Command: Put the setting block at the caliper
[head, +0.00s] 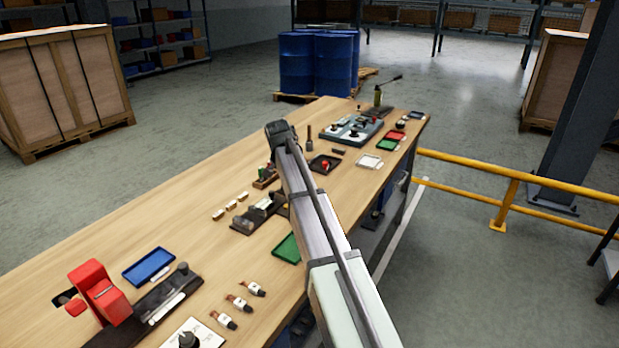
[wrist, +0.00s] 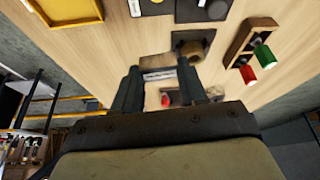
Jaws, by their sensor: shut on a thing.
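My gripper (wrist: 159,72) is shut on a small pale grey block, which looks like the setting block (wrist: 158,75). The block sits between the fingertips over bare wood, with a brown shadow beside it; whether it touches the table I cannot tell. In the head view the dark end of my arm is over the middle of the bench, and the fingers and block are hidden there. I cannot pick out the caliper for certain; a long pale bar on a dark mat (head: 143,302) lies at the near left.
A dark tray with a tan cylinder (wrist: 197,48) is just beyond the fingertips. A wooden rack (wrist: 240,40) with green and red pieces stands to the right. A yellow tray (wrist: 66,8) is at upper left. A red device (head: 98,290) stands on the near bench.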

